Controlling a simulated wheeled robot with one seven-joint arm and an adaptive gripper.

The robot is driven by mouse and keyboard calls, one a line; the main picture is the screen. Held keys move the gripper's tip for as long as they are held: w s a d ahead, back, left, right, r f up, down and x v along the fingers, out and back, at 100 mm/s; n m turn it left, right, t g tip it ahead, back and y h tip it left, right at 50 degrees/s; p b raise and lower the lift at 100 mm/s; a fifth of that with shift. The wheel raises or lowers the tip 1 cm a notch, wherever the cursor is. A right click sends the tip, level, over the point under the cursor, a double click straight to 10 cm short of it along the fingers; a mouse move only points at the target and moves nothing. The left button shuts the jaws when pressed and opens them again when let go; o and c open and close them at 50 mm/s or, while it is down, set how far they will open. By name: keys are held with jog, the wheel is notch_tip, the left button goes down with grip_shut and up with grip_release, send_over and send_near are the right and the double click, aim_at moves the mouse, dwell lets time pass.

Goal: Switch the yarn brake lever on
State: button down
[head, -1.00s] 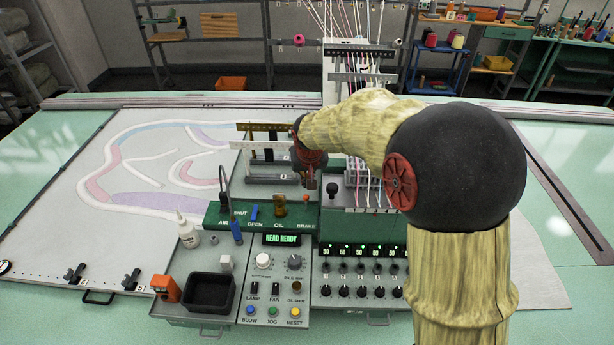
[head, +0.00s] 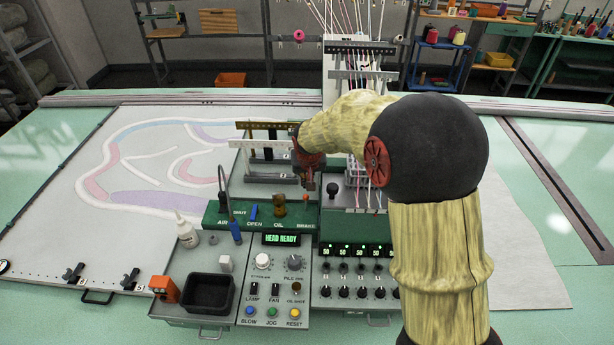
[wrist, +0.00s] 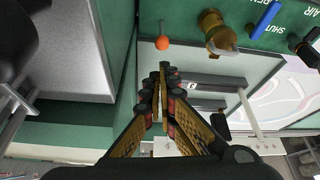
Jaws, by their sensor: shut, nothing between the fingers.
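The yarn brake lever is a thin stem with an orange ball knob (wrist: 162,43), beside the brass oil fitting in the wrist view. In the head view its small orange knob (head: 306,197) shows above the BRAKE label on the green panel, just below my gripper. My gripper (wrist: 163,68) is shut and empty. Its fingertips are close to the knob in the wrist view, with a small gap in the picture; I cannot tell the depth between them. In the head view the gripper (head: 310,184) points down, partly hidden by my wrist.
The brass oil fitting (head: 279,205), blue valve lever (head: 253,212) and AIR hose (head: 235,230) stand along the same green panel (head: 222,208). A black knob (head: 332,189) stands to the right. Rails and the yarn frame (head: 350,80) rise behind.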

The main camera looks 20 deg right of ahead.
aim_at(306, 203)
jog(key=x, duration=0.5)
jog(key=shift+w+f, duration=0.1)
jog(key=shift+f, duration=0.1)
jog(key=shift+s+f+t+b, duration=0.2)
jog(key=shift+t+b, duration=0.1)
jog(key=shift+b, duration=0.7)
jog(key=shift+s+a+r+b, duration=0.1)
jog(key=shift+s+r+b, duration=0.1)
jog(key=shift+b, duration=0.5)
